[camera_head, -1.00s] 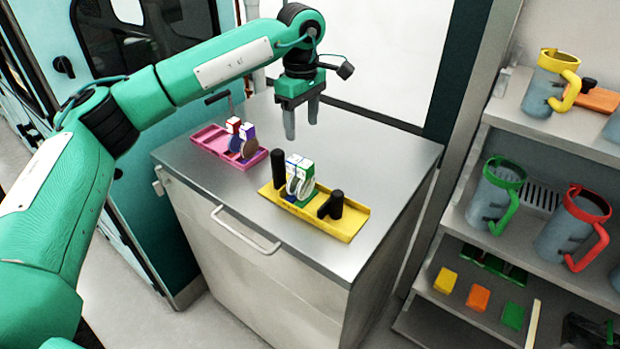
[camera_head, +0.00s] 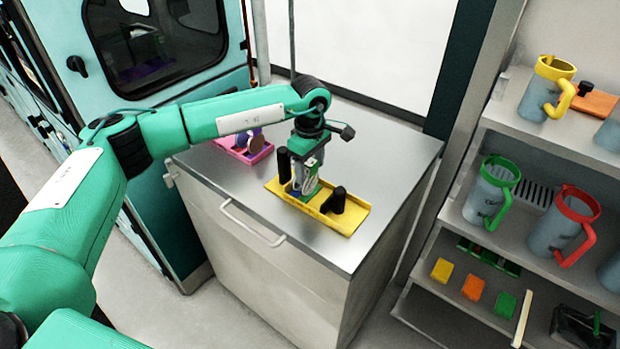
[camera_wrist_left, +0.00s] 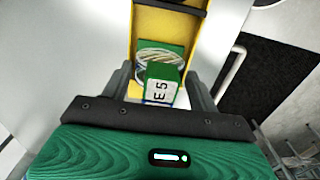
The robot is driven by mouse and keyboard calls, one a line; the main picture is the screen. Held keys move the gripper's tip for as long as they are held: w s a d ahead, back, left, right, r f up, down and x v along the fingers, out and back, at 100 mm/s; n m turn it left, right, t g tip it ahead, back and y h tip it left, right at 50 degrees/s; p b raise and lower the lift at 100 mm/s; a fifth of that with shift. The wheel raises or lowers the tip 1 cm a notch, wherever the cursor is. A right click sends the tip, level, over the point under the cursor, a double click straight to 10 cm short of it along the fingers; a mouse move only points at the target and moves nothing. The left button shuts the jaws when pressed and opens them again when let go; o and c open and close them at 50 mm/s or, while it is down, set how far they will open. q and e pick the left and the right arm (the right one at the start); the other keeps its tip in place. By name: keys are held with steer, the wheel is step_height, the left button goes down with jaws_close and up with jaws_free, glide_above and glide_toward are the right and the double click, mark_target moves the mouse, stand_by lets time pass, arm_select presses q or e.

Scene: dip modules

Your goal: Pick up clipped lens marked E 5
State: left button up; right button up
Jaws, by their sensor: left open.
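The clipped lens marked E 5 (camera_wrist_left: 163,86) has a green clip with a white label face. It shows in the left wrist view between my two fingers. A round clear lens rim and another green piece show just beyond it. My left gripper (camera_wrist_left: 160,92) is open, with one finger on each side of the clip; I cannot tell whether either touches it. In the head view the left gripper (camera_head: 306,176) is down at the yellow tray (camera_head: 347,224) and partly hides the clipped lenses there. My right gripper is not in view.
Black posts (camera_head: 284,166) stand on the yellow tray close to the gripper. A pink tray (camera_head: 237,152) with other clipped lenses is behind the arm on the metal cabinet top (camera_head: 385,165). Shelves with jugs (camera_head: 490,190) stand at the right.

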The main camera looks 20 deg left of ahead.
arm_select(q)
steer(key=shift+s+f, duration=0.1)
jaws_close()
stand_by(0.3)
